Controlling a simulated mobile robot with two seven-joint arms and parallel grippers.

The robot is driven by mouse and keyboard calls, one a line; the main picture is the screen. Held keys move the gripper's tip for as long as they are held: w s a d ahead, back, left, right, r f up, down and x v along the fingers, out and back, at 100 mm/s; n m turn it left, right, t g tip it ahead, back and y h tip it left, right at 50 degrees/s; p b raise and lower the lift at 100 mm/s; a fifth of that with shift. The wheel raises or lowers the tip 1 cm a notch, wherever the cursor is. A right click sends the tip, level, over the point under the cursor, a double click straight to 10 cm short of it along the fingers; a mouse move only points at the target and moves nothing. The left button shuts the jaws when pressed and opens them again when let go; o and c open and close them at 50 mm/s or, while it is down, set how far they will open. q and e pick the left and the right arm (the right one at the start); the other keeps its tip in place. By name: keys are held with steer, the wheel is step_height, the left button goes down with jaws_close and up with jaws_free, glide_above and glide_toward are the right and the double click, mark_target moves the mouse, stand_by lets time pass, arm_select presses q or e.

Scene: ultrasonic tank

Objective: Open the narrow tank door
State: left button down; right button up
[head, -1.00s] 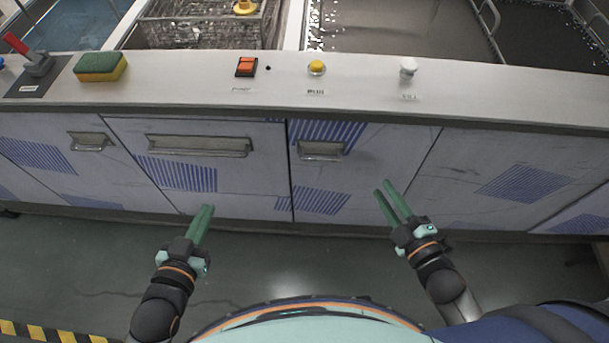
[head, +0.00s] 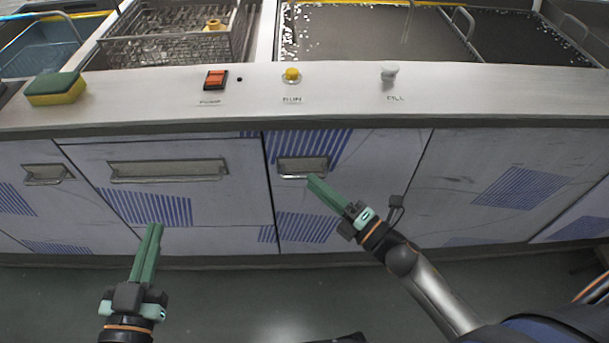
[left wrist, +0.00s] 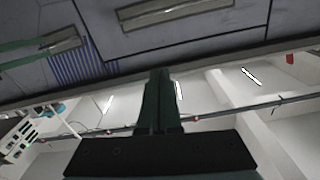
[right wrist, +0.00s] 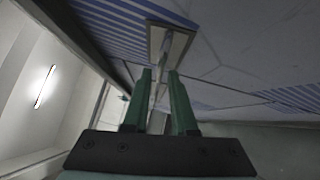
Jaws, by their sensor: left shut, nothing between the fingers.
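The narrow door (head: 375,190) is a pale panel with blue stripes in the middle of the tank front. It looks closed, flush with its neighbours. Its short metal handle (head: 303,167) is near its upper left corner. My right gripper (head: 314,183) is just below and right of this handle. In the right wrist view its two fingers (right wrist: 160,85) stand apart, pointing at the handle (right wrist: 172,45); contact cannot be told. My left gripper (head: 155,230) is shut and empty, low in front of the wide panel; it also shows in the left wrist view (left wrist: 160,75).
A wide panel with a long handle (head: 168,170) lies to the left, and another short handle (head: 47,174) farther left. The ledge above carries a sponge (head: 55,88), an orange switch (head: 215,80), a yellow button (head: 292,75) and a white knob (head: 389,73). The floor in front looks clear.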

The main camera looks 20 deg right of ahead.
mark_target(305, 175)
steer(key=shift+x, duration=1.95)
jaws_close()
